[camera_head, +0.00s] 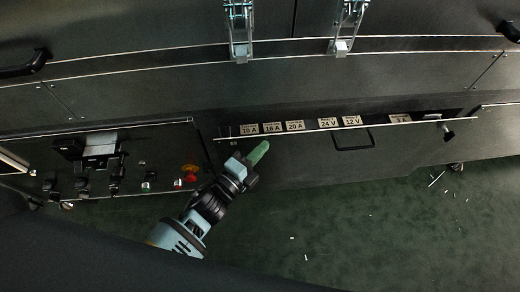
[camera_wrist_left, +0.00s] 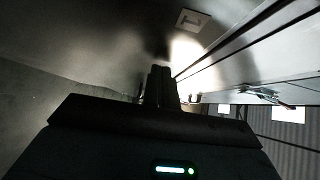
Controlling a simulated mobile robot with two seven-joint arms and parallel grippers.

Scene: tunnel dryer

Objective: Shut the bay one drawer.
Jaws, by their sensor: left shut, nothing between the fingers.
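The drawer (camera_head: 325,165) is a wide dark panel low on the machine in the head view. Its top edge stands out from the body, and a row of labels such as 10 A, 20 A and 24 V shows along the gap behind it. A dark bar handle (camera_head: 353,139) is near the middle of its front. My left gripper (camera_head: 259,152), with green fingertips, is shut and empty at the left part of the drawer front. In the left wrist view its dark fingers (camera_wrist_left: 161,86) point at a grey metal face; I cannot tell whether they touch. My right gripper is not in view.
A control panel (camera_head: 110,165) with switches and a red knob (camera_head: 190,172) is left of the drawer. Two metal latches (camera_head: 240,30) (camera_head: 345,25) hang above. The green floor (camera_head: 370,230) is mostly clear, with small white scraps scattered on it.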

